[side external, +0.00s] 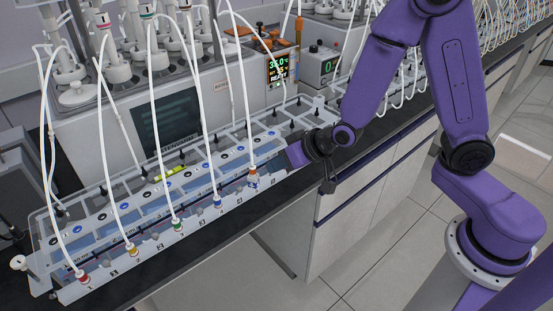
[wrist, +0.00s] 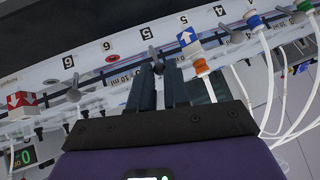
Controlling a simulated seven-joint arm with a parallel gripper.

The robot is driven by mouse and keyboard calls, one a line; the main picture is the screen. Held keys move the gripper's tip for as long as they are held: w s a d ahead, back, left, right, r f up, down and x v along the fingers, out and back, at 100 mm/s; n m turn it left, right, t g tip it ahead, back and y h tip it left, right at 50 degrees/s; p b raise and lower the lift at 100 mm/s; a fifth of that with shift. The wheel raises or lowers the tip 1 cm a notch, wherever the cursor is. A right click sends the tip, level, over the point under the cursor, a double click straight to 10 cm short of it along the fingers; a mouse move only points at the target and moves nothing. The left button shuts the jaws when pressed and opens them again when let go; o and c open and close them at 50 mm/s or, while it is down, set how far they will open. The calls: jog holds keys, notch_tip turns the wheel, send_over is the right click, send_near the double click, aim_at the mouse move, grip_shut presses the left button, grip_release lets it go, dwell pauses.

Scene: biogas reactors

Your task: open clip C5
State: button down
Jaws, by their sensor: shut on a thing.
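In the wrist view, a small grey clip lever (wrist: 153,54) on the white rail stands at the tips of my gripper (wrist: 159,68), beside a label reading 5. I take this lever to be clip C5. The two dark fingers are close together, shut on the lever, and hide its lower part. In the side view, my gripper (side external: 292,155) is at the right part of the rack, just right of the orange-and-white connector (side external: 253,179). The fingertips and the clip are too small to make out there.
The orange connector, under a blue arrow block (wrist: 187,38), is close right of the fingers in the wrist view. Another grey lever (wrist: 73,90) and a red-and-white block (wrist: 22,100) are to the left. White tubes (side external: 152,110) arch over the rack. The floor (side external: 390,240) in front is clear.

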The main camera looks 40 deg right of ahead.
jog(key=shift+s+f+t, duration=0.4)
jog(key=shift+s+t, duration=0.15)
jog(key=shift+t, duration=0.55)
jog(key=c, duration=1.1)
grip_release()
jog(key=shift+s, duration=0.1)
jog(key=v, duration=1.2)
jog(key=shift+f, duration=0.25)
jog(key=shift+d, duration=0.1)
